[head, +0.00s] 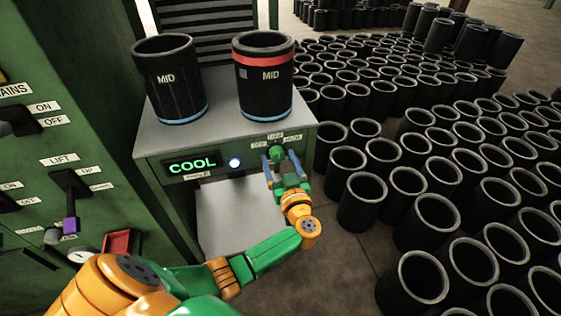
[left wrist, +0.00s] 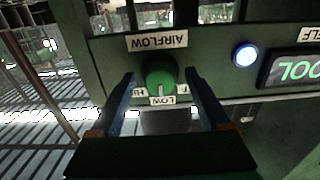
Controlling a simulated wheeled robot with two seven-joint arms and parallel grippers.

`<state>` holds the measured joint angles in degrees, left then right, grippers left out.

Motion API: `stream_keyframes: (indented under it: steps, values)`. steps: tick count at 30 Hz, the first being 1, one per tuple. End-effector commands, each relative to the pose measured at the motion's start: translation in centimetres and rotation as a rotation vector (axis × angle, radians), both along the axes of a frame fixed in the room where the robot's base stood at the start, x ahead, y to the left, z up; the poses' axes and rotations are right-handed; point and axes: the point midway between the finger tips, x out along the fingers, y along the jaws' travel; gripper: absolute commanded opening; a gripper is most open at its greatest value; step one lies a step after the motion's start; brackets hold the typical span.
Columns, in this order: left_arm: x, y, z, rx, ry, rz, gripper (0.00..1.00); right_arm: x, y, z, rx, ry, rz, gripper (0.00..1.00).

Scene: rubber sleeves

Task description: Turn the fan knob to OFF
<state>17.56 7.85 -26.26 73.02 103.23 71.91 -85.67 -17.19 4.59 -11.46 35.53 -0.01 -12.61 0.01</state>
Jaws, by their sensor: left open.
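The fan knob (head: 276,153) is a round green knob on the front panel of the grey-topped bench. In the left wrist view the knob (left wrist: 161,71) appears upside down, under an AIRFLOW label, with LOW at its base, HIGH to the left and a partly hidden label ending in F to the right. A pale mark on the knob seems to face LOW. My left gripper (head: 280,166) is open, its blue fingers on either side of the knob; in the left wrist view the fingers (left wrist: 160,88) show gaps beside it. Contact cannot be told. My right gripper is out of view.
A green COOL display (head: 194,164) and a lit white button (head: 234,162) sit left of the knob. Two black MID sleeves (head: 170,85) (head: 264,80) stand on the bench top (head: 222,130). Many sleeves (head: 362,185) crowd the floor at right. A green control cabinet (head: 60,140) stands left.

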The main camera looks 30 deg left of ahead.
Motion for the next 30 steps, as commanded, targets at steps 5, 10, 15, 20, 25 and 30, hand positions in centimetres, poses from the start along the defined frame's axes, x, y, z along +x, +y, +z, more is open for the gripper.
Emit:
stream_keyframes:
  steps: [5,10,15,20,25,30]
  values:
    - [0.0,0.0,0.0,0.000,0.000,0.000,0.58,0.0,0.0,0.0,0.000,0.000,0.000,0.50]
    - [0.0,0.0,0.0,0.000,0.000,0.000,0.12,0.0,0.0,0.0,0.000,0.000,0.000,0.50]
    - [0.0,0.0,0.0,-0.001,-0.002,0.000,0.00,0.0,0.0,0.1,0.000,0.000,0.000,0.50]
    - [-0.1,0.0,0.0,-0.023,-0.024,0.002,0.00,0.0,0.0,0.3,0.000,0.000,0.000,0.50]
    - [-0.1,-0.1,0.0,-0.084,-0.090,0.001,0.00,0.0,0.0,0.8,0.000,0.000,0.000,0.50]
    - [0.0,-0.1,0.0,-0.173,-0.195,0.000,0.00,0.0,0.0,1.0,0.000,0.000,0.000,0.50]
